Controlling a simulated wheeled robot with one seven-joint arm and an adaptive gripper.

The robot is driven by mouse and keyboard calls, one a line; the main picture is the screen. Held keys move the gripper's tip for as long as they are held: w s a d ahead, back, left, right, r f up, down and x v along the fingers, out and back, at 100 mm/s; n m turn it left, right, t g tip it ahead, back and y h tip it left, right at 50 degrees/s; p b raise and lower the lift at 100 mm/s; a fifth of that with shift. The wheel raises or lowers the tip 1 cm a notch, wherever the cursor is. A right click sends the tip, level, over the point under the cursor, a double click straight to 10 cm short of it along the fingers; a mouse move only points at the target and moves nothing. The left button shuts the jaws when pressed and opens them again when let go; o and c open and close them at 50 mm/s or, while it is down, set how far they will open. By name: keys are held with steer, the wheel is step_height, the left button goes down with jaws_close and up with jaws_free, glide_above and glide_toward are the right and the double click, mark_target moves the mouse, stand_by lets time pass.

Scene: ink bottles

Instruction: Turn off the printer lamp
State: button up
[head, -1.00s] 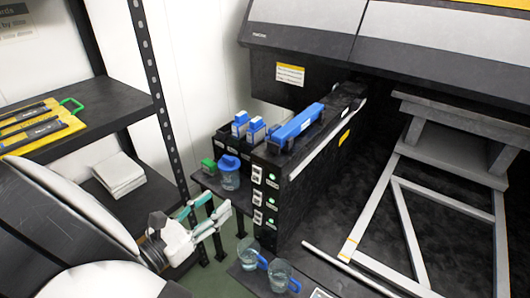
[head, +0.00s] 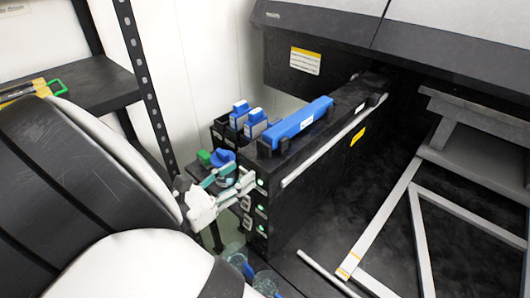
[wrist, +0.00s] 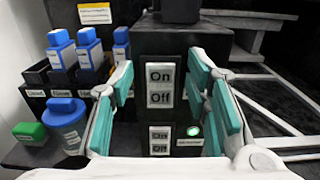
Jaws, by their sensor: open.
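The black printer side unit (head: 320,160) carries a column of white On/Off switches on its narrow front. In the wrist view, a large On/Off switch (wrist: 160,85) is centred between my fingers, and a second On/Off switch (wrist: 159,140) sits below it. A green lit lamp (wrist: 193,131) glows beside the lower switch, above a small label too small to read. In the head view, several green lamps (head: 260,208) show down the front. My gripper (wrist: 161,80) is open and empty, its teal-padded fingers either side of the upper switch. In the head view my gripper (head: 228,186) is close before the panel; contact cannot be told.
Blue-capped ink bottles (wrist: 89,48) stand in black holders left of the panel. A blue-lidded jar (wrist: 66,122) and a green-capped item (wrist: 30,132) stand low left. Clear blue-handled jugs (head: 266,283) stand below. A shelf (head: 95,95) is at left.

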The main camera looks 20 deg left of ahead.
steer(key=shift+d, duration=0.1)
jaws_close()
steer(key=shift+f, duration=0.1)
steer(key=shift+f+t+h, duration=0.2)
steer(key=shift+t+h, duration=0.3)
steer(key=shift+t, duration=0.3)
steer(key=shift+s+f+t+h, duration=0.2)
steer(key=shift+t+h, duration=0.2)
steer(key=shift+t, duration=0.5)
jaws_free()
